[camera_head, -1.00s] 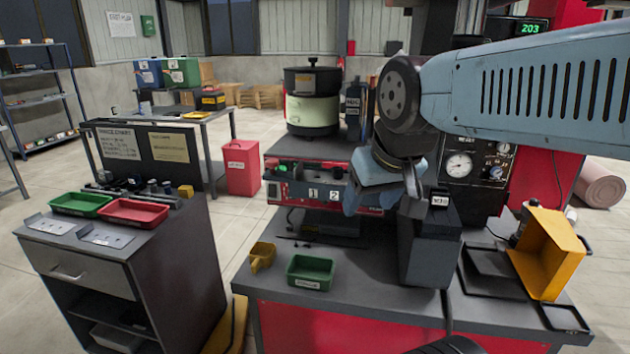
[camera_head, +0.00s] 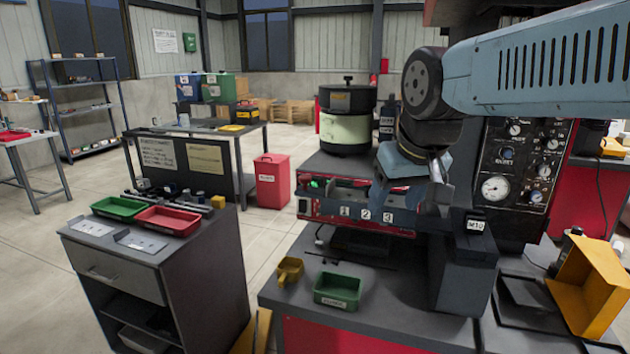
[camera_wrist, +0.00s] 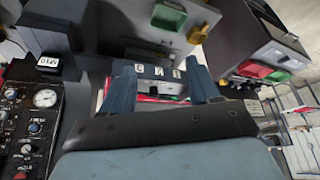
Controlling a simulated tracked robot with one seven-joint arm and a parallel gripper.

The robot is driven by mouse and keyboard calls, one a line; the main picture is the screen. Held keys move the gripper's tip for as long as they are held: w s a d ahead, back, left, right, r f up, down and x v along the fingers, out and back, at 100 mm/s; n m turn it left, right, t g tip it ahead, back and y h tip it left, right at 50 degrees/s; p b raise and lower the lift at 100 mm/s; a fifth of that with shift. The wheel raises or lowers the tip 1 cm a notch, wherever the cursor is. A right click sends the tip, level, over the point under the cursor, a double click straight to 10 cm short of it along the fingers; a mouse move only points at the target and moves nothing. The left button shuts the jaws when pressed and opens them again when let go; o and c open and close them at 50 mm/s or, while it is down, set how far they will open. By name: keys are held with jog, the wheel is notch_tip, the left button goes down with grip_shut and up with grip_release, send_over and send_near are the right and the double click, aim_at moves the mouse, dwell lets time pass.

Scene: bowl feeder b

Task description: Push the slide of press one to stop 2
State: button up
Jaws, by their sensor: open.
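The press (camera_head: 325,210) is a low red and dark unit on the bench, with stop labels 1 (camera_head: 344,211), 2 (camera_head: 365,214) and 3 (camera_head: 387,217) along its front strip. My gripper (camera_head: 383,195) is at the right part of this front, near labels 2 and 3, and hides part of the press behind it. In the wrist view, my gripper (camera_wrist: 163,82) has its two blue fingers spread, with the label row (camera_wrist: 160,71) between them, upside down. I cannot make out the slide clearly or tell whether a finger touches it. Nothing is held.
A green bowl feeder (camera_head: 346,120) stands behind the press. A dark M10 block (camera_head: 463,270) stands close to the right of my gripper. A green tray (camera_head: 338,290) and yellow scoop (camera_head: 289,271) lie in front. A gauge panel (camera_head: 515,165) is at right.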

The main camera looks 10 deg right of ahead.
jog(key=w+a+r+n+g, duration=0.1)
jog(key=w+a+r, duration=0.1)
jog(key=w+r, duration=0.35)
jog(key=w+a+r+g, duration=0.1)
jog(key=w+a+r, duration=0.1)
jog(key=w, duration=0.6)
jog(key=n+g, duration=0.2)
jog(key=g, duration=0.1)
send_over(305, 177)
notch_tip(305, 177, down, 13)
jog(key=shift+w+r, duration=0.15)
jog(key=shift+c, duration=0.2)
grip_shut()
